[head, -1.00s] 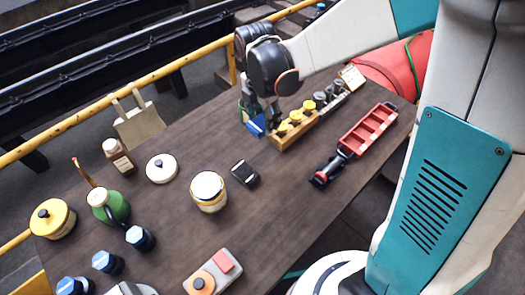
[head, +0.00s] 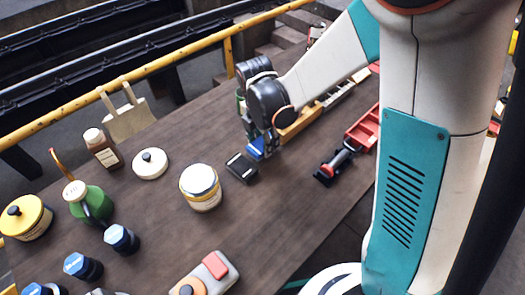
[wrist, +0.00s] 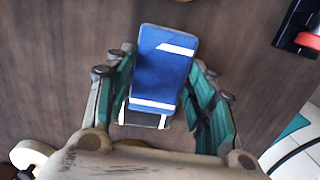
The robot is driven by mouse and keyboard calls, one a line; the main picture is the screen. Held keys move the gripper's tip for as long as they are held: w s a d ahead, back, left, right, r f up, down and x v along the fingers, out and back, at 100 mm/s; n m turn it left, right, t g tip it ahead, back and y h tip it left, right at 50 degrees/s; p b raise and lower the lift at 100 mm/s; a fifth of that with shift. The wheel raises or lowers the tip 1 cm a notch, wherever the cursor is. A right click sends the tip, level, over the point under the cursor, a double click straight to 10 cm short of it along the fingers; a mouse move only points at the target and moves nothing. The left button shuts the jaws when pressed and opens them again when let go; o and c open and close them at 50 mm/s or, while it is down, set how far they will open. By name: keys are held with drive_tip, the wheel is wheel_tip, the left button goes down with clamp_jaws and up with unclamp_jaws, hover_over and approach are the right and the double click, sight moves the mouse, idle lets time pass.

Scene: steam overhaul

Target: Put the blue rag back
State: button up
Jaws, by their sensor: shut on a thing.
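My gripper (head: 259,138) is shut on the blue rag (head: 257,148), which looks like a flat folded blue block with white stripes. In the wrist view the rag (wrist: 165,75) sits between the teal fingers of my gripper (wrist: 163,68). A black flat pad-like thing (head: 242,168) with a pale stripe lies on the table just left of and nearer than the rag. In the wrist view a dark, pale-striped thing (wrist: 140,118) shows partly hidden beneath the rag. Whether the two touch is unclear.
A wooden tray (head: 300,122) stands behind my gripper. A red tray (head: 363,130) and a black-and-red tool (head: 334,165) lie to the right. A white jar (head: 200,187) stands left.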

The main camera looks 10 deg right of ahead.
sight(262, 143)
drive_tip(key=shift+f+b, duration=1.1)
drive_tip(key=shift+f, duration=0.85)
drive_tip(key=shift+f, duration=0.15)
drive_tip(key=o, duration=1)
drive_tip(key=shift+o, duration=0.2)
drive_tip(key=r+p, duration=0.1)
drive_tip(key=r, duration=0.3)
drive_tip(key=r+p, duration=0.1)
drive_tip(key=r, duration=0.3)
drive_tip(key=a+r+p, duration=0.1)
drive_tip(key=r, duration=0.3)
drive_tip(key=shift+s+r+p, duration=0.2)
drive_tip(key=shift+p, duration=0.15)
